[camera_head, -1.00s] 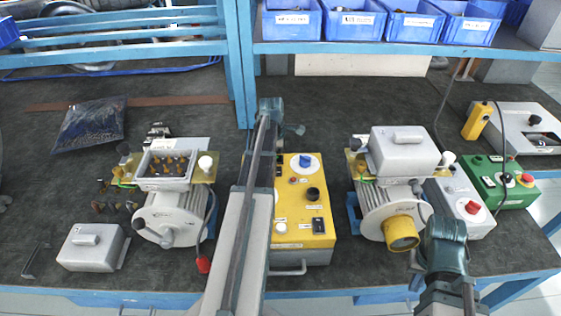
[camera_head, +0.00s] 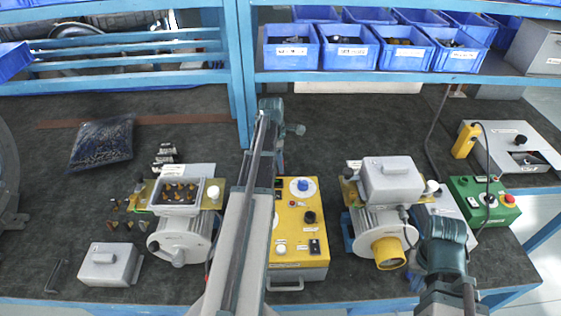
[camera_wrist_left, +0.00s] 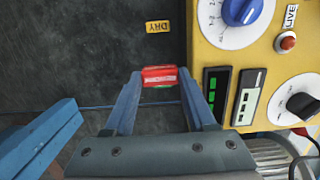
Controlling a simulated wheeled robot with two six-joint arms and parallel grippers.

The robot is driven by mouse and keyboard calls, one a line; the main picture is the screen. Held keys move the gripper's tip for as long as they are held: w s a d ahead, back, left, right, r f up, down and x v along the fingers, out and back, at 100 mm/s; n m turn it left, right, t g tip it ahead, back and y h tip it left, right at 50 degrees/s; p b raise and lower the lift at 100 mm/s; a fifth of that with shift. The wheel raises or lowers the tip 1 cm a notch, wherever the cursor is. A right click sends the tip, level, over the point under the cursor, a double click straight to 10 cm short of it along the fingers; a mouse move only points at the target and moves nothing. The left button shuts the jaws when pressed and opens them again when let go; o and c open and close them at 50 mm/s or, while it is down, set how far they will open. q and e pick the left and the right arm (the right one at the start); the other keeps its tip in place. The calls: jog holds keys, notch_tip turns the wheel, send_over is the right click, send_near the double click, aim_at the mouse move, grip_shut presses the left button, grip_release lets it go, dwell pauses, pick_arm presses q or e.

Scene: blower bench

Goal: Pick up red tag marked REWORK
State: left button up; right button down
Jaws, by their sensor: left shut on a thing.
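A small red tag (camera_wrist_left: 160,76) with a pale band of print shows in the left wrist view; the print is too small to read. It lies between the fingertips of my left gripper (camera_wrist_left: 157,80), which is shut on it. A bit of green shows just below the tag. The dark mat is behind it, and a yellow test box (camera_wrist_left: 222,52) stands close on the right. In the head view my left arm hides this gripper and the tag. My right arm shows at the lower right, but its gripper is not visible.
A yellow DRY label (camera_wrist_left: 158,27) lies on the mat. In the head view a motor with an open terminal box (camera_head: 179,234) stands left of the yellow box, another motor (camera_head: 383,230) right of it. A blue shelf post (camera_head: 240,85) rises behind.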

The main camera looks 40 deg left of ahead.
pick_arm(q)
jog(key=shift+r+p, duration=2.5)
jog(key=shift+r, duration=0.45)
